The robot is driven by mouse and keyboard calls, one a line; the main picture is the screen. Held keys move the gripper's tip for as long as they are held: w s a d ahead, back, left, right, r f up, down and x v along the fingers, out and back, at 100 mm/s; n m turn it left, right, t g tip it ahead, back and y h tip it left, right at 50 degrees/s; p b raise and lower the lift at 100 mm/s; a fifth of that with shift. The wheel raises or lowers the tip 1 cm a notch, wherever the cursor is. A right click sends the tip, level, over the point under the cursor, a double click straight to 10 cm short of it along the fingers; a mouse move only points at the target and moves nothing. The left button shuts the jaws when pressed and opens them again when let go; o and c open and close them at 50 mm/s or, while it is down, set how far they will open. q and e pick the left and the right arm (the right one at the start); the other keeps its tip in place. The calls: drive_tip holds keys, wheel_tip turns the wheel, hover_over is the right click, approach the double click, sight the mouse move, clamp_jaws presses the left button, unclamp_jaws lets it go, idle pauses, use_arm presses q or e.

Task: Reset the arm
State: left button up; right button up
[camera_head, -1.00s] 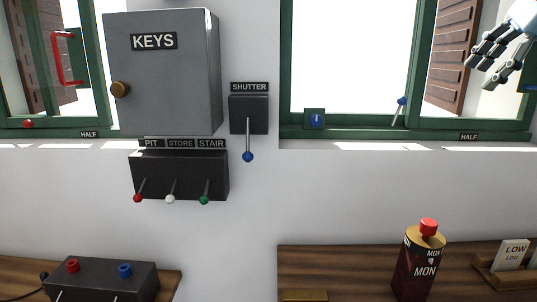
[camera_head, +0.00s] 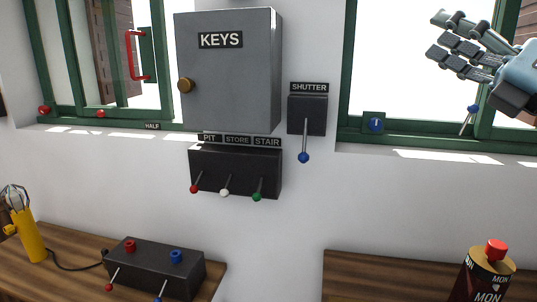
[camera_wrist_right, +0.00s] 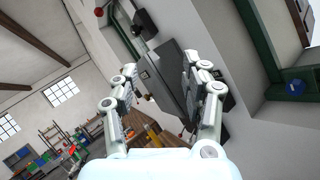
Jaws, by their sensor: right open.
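My right gripper (camera_head: 452,45) is at the upper right of the head view, in front of the right window. Its fingers are apart and empty, touching nothing. In the right wrist view its two fingers (camera_wrist_right: 160,90) spread apart, with the grey key cabinet (camera_wrist_right: 172,75) seen between them farther off. My left gripper is in neither view.
The KEYS cabinet (camera_head: 228,80) hangs on the wall. The SHUTTER lever box (camera_head: 307,115) and a three-lever box (camera_head: 235,172) are near it. Below are a two-lever box (camera_head: 155,268), a yellow lamp (camera_head: 30,236) and a MON container (camera_head: 483,278). Air before the wall is clear.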

drive_tip(key=s+d+f+m+g+h, duration=0.1)
drive_tip(key=s+d+f+m+h, duration=0.1)
drive_tip(key=d+f+m+h, duration=0.5)
drive_tip(key=s+f+m+g+h, duration=0.15)
drive_tip(key=f+m+h, duration=0.4)
drive_tip(key=m, duration=0.65)
drive_tip(key=s+d+f+m+h, duration=0.2)
drive_tip(key=d+f+m+h, duration=0.2)
drive_tip(key=f+m+h, duration=0.4)
drive_tip(key=s+a+f+m+g+y, duration=0.35)
drive_tip(key=s+a+f+g, duration=0.2)
drive_tip(key=s+f, duration=0.45)
drive_tip(key=s+a+f+m+g+y, duration=0.4)
drive_tip(key=s+f+g, duration=0.4)
drive_tip(key=s, duration=0.4)
drive_tip(key=s+d+f+m+h+b, duration=0.2)
drive_tip(key=f+b, duration=0.9)
drive_tip(key=f, duration=2.7)
drive_tip(key=s+d+f+b, duration=0.1)
drive_tip(key=s+f+b, duration=0.3)
drive_tip(key=s+f, duration=0.5)
drive_tip(key=s+d+f+g+b, duration=0.1)
drive_tip(key=s+f+b, duration=0.3)
drive_tip(key=s+f, duration=0.5)
wheel_tip(320, 180, down, 6)
drive_tip(key=shift+g+y+b, duration=0.3)
drive_tip(key=shift+y+b, duration=0.05)
drive_tip(key=shift+y, duration=0.05)
